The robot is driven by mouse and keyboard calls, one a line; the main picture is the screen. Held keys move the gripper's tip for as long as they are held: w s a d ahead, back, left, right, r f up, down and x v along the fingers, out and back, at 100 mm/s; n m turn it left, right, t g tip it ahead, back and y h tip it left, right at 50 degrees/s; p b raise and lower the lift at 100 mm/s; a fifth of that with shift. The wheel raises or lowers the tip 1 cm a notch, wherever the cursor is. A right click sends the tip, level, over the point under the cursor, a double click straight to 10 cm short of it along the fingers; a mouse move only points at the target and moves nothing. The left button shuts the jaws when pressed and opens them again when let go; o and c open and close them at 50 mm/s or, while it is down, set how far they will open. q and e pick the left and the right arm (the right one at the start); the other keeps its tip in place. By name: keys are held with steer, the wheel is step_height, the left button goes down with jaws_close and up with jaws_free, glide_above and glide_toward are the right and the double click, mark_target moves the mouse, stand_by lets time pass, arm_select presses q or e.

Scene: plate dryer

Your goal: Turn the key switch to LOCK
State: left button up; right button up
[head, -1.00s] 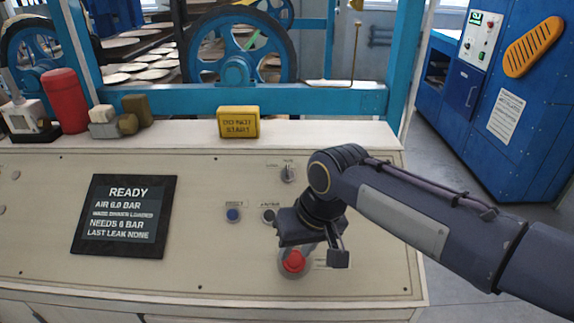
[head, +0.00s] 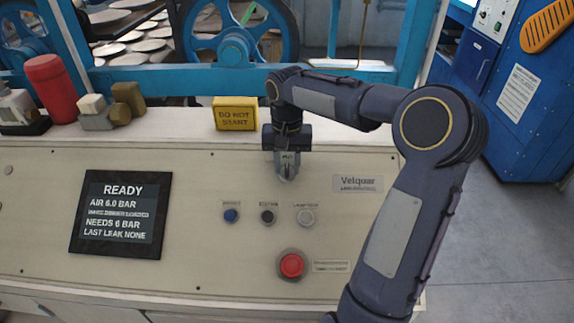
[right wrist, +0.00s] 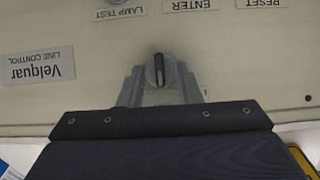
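The key switch (right wrist: 158,70) is a round metal switch with a dark upright bar. It is on the panel, between the two fingers of my right gripper (right wrist: 158,84) in the right wrist view. The fingers stand apart, one on each side of it, with a small gap showing on both sides. In the head view my right gripper (head: 288,168) reaches down over the switch and mostly hides it. The switch's position labels cannot be read. My left gripper is not in view.
A yellow DO NOT START block (head: 235,114) stands behind, left of my gripper. A READY screen (head: 122,213) is at left.

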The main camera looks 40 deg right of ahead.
steer(key=shift+f, duration=0.5)
steer(key=shift+c, duration=0.3)
